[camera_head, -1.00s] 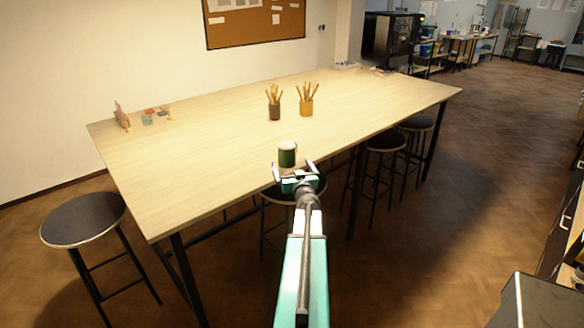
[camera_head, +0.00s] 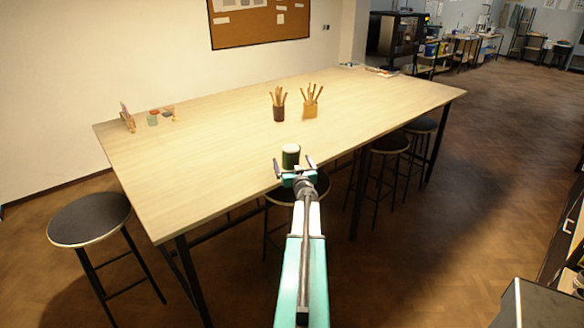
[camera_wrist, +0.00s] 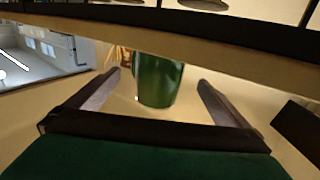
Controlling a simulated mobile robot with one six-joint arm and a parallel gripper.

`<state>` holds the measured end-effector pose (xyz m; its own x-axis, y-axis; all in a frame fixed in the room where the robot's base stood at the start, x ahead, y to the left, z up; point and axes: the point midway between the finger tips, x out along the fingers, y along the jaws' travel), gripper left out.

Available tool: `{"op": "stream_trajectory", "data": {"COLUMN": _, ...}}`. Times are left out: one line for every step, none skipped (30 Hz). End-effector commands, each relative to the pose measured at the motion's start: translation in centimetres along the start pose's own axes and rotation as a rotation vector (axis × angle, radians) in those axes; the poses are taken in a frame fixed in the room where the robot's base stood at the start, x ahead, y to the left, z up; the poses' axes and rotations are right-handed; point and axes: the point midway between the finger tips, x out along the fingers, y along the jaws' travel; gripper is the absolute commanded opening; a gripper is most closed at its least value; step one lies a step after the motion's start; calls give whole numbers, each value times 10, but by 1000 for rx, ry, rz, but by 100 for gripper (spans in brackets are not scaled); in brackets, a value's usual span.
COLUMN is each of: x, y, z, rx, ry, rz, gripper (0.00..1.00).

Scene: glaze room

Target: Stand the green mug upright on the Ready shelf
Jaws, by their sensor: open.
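The green mug (camera_head: 291,157) stands on the near edge of the long wooden table. It has a pale band near its top in the head view. My gripper (camera_head: 294,163) is open at the table edge, just in front of the mug. In the wrist view the mug (camera_wrist: 158,80) shows between the two spread fingers of my gripper (camera_wrist: 159,80), with a gap on each side. Whether the mug is between the fingertips or just beyond them is hard to tell. I cannot pick out a Ready shelf in either view.
The wooden table (camera_head: 220,150) has two pots of tools, a brown one (camera_head: 279,113) and a yellow one (camera_head: 310,110), beyond the mug. Small items lie at its far left. Black stools (camera_head: 90,218) stand around it. Open floor (camera_head: 440,230) lies to the right.

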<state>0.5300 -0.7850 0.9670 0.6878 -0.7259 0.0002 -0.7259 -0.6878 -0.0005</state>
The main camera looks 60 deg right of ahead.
Motion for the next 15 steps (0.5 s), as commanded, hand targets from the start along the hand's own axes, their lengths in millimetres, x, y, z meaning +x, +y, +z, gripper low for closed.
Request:
{"op": "stream_trajectory", "data": {"x": 4, "y": 0, "z": 2, "rx": -1, "ry": 1, "rz": 0, "gripper": 100}}
{"op": "stream_trajectory", "data": {"x": 6, "y": 0, "z": 2, "rx": -1, "ry": 1, "rz": 0, "gripper": 100}}
{"op": "stream_trajectory", "data": {"x": 8, "y": 0, "z": 2, "rx": -1, "ry": 0, "rz": 0, "gripper": 100}}
{"op": "stream_trajectory", "data": {"x": 10, "y": 0, "z": 2, "rx": -1, "ry": 1, "rz": 1, "gripper": 100}}
{"op": "stream_trajectory", "data": {"x": 11, "y": 0, "z": 2, "rx": -1, "ry": 1, "rz": 1, "gripper": 100}}
{"op": "stream_trajectory", "data": {"x": 15, "y": 1, "z": 2, "rx": -1, "ry": 1, "rz": 1, "gripper": 100}}
{"op": "stream_trajectory", "data": {"x": 18, "y": 1, "z": 2, "rx": -1, "ry": 1, "rz": 1, "gripper": 100}}
{"op": "stream_trajectory", "data": {"x": 20, "y": 1, "z": 2, "rx": -1, "ry": 1, "rz": 1, "gripper": 100}}
{"op": "stream_trajectory", "data": {"x": 23, "y": 1, "z": 2, "rx": -1, "ry": 0, "rz": 1, "gripper": 100}}
{"op": "stream_trajectory", "data": {"x": 25, "y": 1, "z": 2, "rx": -1, "ry": 0, "rz": 1, "gripper": 100}}
{"op": "stream_trajectory", "data": {"x": 27, "y": 1, "z": 2, "rx": -1, "ry": 0, "rz": 1, "gripper": 100}}
{"op": "stream_trajectory", "data": {"x": 29, "y": 1, "z": 2, "rx": -1, "ry": 0, "rz": 1, "gripper": 100}}
{"op": "stream_trajectory", "data": {"x": 30, "y": 1, "z": 2, "rx": -1, "ry": 0, "rz": 1, "gripper": 100}}
{"op": "stream_trajectory", "data": {"x": 32, "y": 1, "z": 2, "rx": -1, "ry": 0, "rz": 1, "gripper": 100}}
{"op": "stream_trajectory", "data": {"x": 33, "y": 1, "z": 1, "rx": -1, "ry": 0, "rz": 1, "gripper": 100}}
